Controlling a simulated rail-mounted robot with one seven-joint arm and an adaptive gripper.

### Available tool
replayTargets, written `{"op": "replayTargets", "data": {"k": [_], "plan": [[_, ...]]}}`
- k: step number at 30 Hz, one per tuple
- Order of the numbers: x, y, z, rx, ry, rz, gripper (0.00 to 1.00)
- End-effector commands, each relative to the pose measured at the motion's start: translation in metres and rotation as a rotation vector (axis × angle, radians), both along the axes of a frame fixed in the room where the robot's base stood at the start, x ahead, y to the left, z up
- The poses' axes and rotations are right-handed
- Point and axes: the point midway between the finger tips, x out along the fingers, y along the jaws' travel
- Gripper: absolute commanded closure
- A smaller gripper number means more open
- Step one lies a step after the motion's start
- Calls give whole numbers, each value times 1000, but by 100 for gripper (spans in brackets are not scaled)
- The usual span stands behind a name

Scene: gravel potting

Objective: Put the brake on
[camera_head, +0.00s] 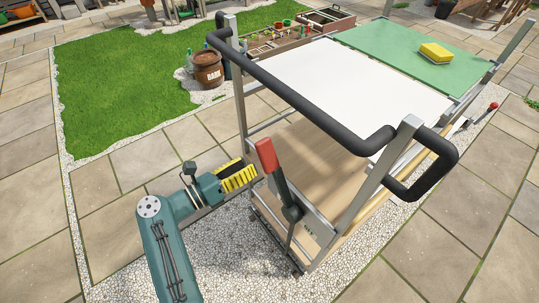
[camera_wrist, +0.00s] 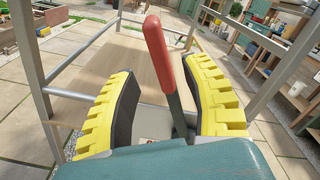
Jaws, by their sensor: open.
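The brake lever is a dark bar with a red grip (camera_head: 267,155), mounted on the near end of a metal-framed cart (camera_head: 240,104). In the head view the lever stands up, its red end leaning to the left. My gripper (camera_head: 252,174), with yellow ribbed fingers, is beside the lever, close to the lower part of the red grip. In the wrist view my gripper (camera_wrist: 160,110) is open, and the red grip (camera_wrist: 155,50) and dark bar show between the two fingers, nearer the right one. I cannot tell whether a finger touches it.
A barrel marked BARK (camera_head: 208,70) stands behind. Paving to the left is clear.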

Motion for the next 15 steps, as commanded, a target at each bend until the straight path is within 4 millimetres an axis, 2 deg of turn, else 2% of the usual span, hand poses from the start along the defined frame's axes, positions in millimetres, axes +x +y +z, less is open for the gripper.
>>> {"op": "replayTargets", "data": {"k": [1,6,10,15], "plan": [[7,-11,-4,0,-1,-4,52],[31,-43,-3,-1,-2,-3,52],[43,-59,-3,-1,-1,-1,52],[50,-67,0,-3,1,1,52]]}}
